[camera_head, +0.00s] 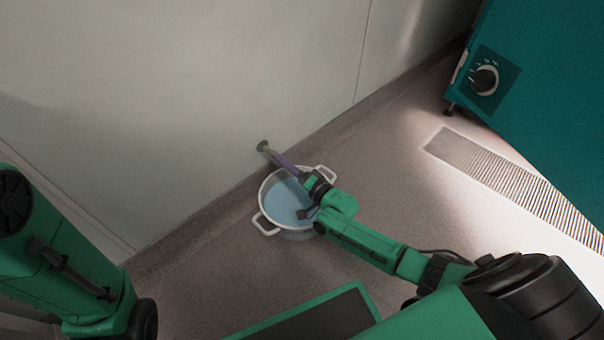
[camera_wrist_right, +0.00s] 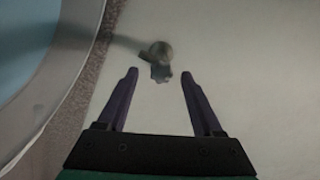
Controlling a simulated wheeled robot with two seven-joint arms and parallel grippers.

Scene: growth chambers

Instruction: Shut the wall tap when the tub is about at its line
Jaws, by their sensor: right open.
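The wall tap (camera_head: 264,147) sticks out low on the pale wall; in the right wrist view its grey body and handle (camera_wrist_right: 159,60) show ahead of my fingertips. The tub (camera_head: 267,190) is a white pot with two side handles on the floor under the tap. It holds blue water (camera_head: 286,202); I cannot make out its line. The tub's rim also shows at the left of the right wrist view (camera_wrist_right: 62,80). My right gripper (camera_head: 279,160) is over the tub, pointing at the tap. Its purple fingers are open and empty, with the tap beyond the gap (camera_wrist_right: 160,85).
A teal cabinet (camera_head: 545,90) with a dial (camera_head: 484,80) stands at the upper right. A floor grate (camera_head: 510,180) lies in front of it. The floor between tub and grate is clear. My left arm is at the left edge.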

